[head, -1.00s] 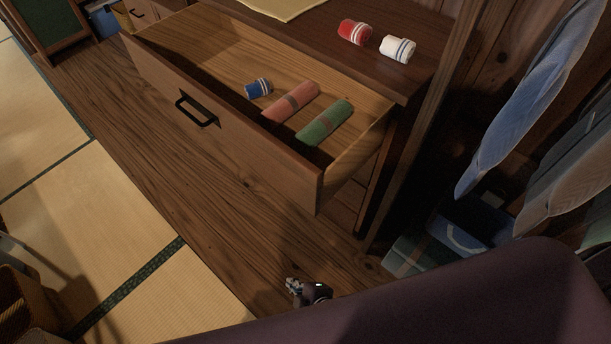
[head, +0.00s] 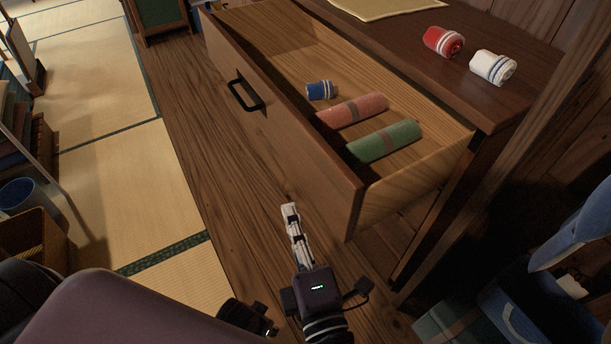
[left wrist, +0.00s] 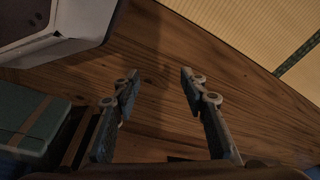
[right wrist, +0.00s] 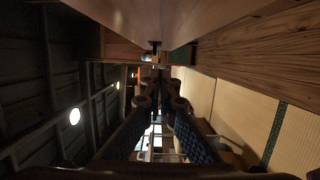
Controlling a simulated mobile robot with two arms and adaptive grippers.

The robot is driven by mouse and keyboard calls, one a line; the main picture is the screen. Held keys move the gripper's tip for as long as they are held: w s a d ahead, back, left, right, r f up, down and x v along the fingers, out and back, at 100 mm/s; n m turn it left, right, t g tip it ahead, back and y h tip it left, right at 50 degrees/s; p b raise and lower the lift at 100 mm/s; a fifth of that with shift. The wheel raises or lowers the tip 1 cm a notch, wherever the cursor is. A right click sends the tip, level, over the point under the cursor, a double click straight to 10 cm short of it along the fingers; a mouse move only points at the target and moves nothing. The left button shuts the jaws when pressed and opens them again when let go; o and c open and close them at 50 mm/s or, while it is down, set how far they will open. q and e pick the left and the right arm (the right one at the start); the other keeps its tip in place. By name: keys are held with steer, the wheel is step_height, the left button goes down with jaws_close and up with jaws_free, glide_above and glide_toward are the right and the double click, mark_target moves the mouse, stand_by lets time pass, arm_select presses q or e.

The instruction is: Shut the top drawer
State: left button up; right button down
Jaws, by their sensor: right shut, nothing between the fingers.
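The top drawer (head: 290,128) of the dark wooden chest is pulled well out. Its front carries a black handle (head: 245,95). Inside lie a small blue roll (head: 320,90), a pink roll (head: 352,109) and a green roll (head: 384,141). My right gripper (head: 290,210) is shut and empty, low in front of the drawer front and apart from it. In the right wrist view its fingers point along a wooden face (right wrist: 190,22).
The chest top (head: 410,45) holds a red roll (head: 443,41), a white roll (head: 492,67) and a yellowish sheet (head: 385,8). Wood floor (head: 185,120) and tatami (head: 100,90) are free to the left.

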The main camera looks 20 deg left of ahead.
mark_target(300, 176)
arm_select(q)
steer(key=shift+s+f, duration=0.45)
steer(key=shift+f, duration=0.25)
arm_select(e)
steer(key=w, duration=0.3)
steer(key=w+a, duration=0.1)
steer(key=w, duration=0.2)
steer(key=w+a, duration=0.1)
steer(key=w, duration=0.2)
steer(key=shift+w, duration=0.2)
arm_select(q)
steer(key=shift+w+r, duration=0.1)
steer(key=shift+w, duration=0.1)
